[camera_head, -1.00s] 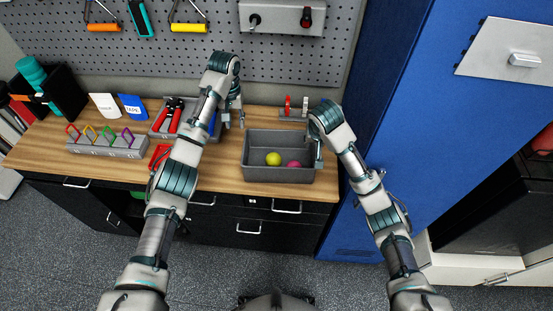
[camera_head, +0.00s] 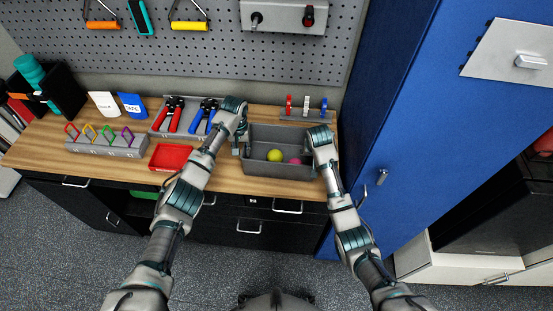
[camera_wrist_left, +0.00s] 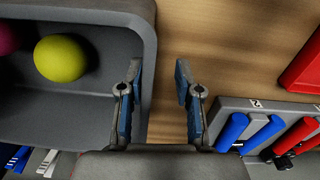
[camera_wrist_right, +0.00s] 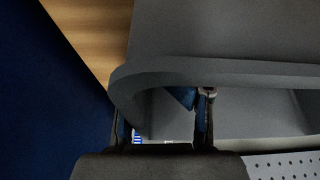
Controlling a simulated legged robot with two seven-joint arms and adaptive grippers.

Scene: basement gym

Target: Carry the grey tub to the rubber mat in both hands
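The grey tub (camera_head: 275,170) sits on the wooden bench at its right end. A yellow ball (camera_head: 275,156) and a pink ball (camera_head: 294,160) lie in it. My left gripper (camera_head: 241,145) is at the tub's left wall. In the left wrist view its fingers (camera_wrist_left: 158,100) are apart, one over the tub's inside and one outside over the wood. My right gripper is at the right wall, mostly hidden by its arm in the head view. In the right wrist view its fingers (camera_wrist_right: 163,120) stand apart on either side of the rim. I see no rubber mat.
A red tray (camera_head: 170,157), a rack of coloured clips (camera_head: 108,146) and a holder with red and blue pliers (camera_head: 185,115) stand left of the tub. A small rack (camera_head: 305,113) is behind it. A blue cabinet (camera_head: 400,130) stands close on the right.

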